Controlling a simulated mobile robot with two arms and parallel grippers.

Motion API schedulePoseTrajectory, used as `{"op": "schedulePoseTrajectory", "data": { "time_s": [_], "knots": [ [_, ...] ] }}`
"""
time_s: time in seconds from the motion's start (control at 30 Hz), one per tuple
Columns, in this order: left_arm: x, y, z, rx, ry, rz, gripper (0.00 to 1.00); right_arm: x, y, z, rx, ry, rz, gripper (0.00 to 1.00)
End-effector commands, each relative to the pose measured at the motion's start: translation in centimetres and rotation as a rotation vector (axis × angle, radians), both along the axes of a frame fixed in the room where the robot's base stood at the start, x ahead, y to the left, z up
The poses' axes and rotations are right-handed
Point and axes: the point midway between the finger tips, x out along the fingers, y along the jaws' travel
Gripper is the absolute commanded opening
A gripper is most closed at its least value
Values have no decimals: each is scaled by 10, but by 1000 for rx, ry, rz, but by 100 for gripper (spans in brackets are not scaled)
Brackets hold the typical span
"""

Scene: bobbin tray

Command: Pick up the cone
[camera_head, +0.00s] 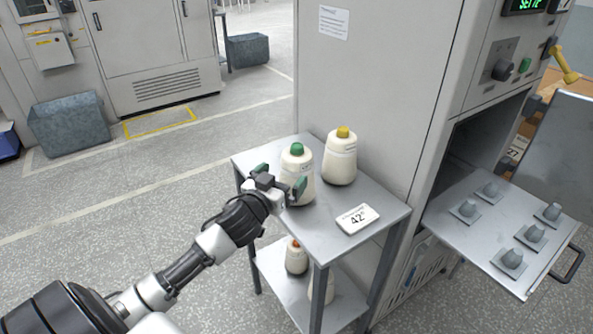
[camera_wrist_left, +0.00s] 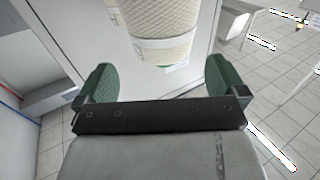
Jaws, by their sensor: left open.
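A cream yarn cone with a green top (camera_head: 297,170) stands upright on the small grey side table (camera_head: 300,222). A similar cone with a yellow top (camera_head: 340,160) stands just behind it to the right. My left gripper (camera_head: 281,180) is open at the near left side of the green-topped cone and hides part of it. In the left wrist view, a cream cone (camera_wrist_left: 158,22) is ahead of the spread green fingers (camera_wrist_left: 158,80), in line with the gap. My right gripper is out of view.
A white card marked 42 (camera_head: 357,218) lies on the tabletop. Smaller cones, one with a red top (camera_head: 296,258), stand on the lower shelf. At right, a machine has a pulled-out tray (camera_head: 500,232) with several grey pegs.

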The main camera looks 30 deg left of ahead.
Motion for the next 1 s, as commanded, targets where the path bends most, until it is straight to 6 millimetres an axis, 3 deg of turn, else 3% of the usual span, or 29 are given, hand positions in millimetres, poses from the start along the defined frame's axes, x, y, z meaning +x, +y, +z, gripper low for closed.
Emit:
{"op": "schedulePoseTrajectory", "data": {
  "time_s": [0.17, 0.43, 0.6, 0.87, 1.0],
  "knots": [
    [18, 2, 1, 0, 0, 0, 100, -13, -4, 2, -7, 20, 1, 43],
    [49, 8, 7, 2, 1, 2, 100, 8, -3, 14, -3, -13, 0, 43],
    [68, 9, 4, 1, 1, 1, 100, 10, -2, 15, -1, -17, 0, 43],
    [71, 9, 3, 0, 2, 0, 100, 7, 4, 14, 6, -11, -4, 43],
    [71, 9, 3, 0, 2, 0, 82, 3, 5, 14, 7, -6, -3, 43]
  ]
}}
